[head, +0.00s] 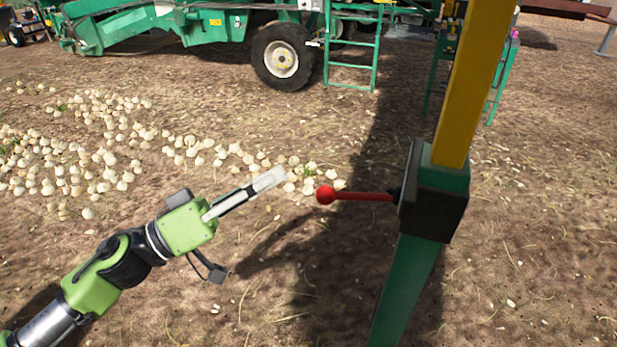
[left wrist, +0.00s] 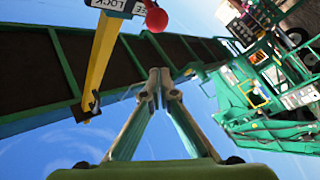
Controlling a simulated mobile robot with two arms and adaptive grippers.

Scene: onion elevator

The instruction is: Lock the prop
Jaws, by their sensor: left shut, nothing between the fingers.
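The prop has a yellow upper post (head: 478,80) and a green lower post (head: 402,290), joined at a dark housing (head: 440,200). A red lever (head: 362,196) sticks out leftward from the housing, about level, ending in a red ball knob (head: 325,194). My left gripper (head: 282,175) is shut and empty, its tips just left of the knob and apart from it in the picture. In the left wrist view the shut fingertips (left wrist: 160,76) show below the red knob (left wrist: 157,19). My right gripper is out of view.
Several onions (head: 120,130) lie spread on the soil at left and behind the gripper. A green machine (head: 190,25) with a big wheel (head: 282,58) and a ladder (head: 352,45) stands at the back. The soil in front of the prop is open.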

